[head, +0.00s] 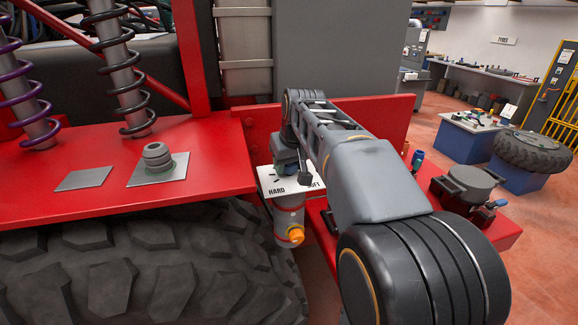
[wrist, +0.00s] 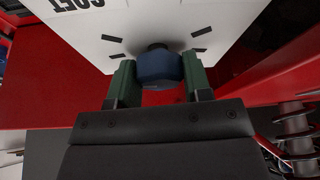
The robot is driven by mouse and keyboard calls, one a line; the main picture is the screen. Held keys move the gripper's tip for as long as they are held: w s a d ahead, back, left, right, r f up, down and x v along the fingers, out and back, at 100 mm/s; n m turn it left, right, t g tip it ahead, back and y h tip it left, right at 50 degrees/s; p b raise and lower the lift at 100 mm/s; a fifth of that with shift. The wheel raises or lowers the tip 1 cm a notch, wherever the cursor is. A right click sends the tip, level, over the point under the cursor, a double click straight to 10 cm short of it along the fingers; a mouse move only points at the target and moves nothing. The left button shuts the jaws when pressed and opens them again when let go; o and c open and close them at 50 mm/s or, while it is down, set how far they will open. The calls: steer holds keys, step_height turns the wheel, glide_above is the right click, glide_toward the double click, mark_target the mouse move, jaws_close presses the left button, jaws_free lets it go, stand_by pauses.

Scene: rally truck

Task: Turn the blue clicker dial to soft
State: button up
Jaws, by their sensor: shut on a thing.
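The blue clicker dial (wrist: 160,70) stands on a white plate (wrist: 203,14) with black tick marks. My gripper (wrist: 159,64) is shut on the dial, with one green finger on each side of it. In the wrist view part of the word SOFT shows upside down at the upper left of the plate. In the head view the plate (head: 270,181) reads HARD at left and SOFT at right, the latter partly covered by my arm. The dial is mostly hidden there behind my gripper. No pointer mark on the dial can be made out.
A grey cylinder with an orange knob (head: 296,236) hangs below the plate. A red truck panel (head: 100,170) and large tyre (head: 150,265) lie at left, with coil springs (head: 122,70) behind. At right, a red shelf holds a grey lidded part (head: 465,183).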

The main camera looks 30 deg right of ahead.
steer(key=shift+m+g+h, duration=0.3)
steer(key=shift+m+h, duration=0.5)
steer(key=shift+m, duration=1.4)
steer(key=o, duration=0.9)
steer(key=shift+r, duration=0.15)
steer(key=v, duration=1.3)
steer(key=shift+s+a+r+b, duration=0.2)
steer(key=shift+b, duration=0.1)
steer(key=shift+m, duration=0.3)
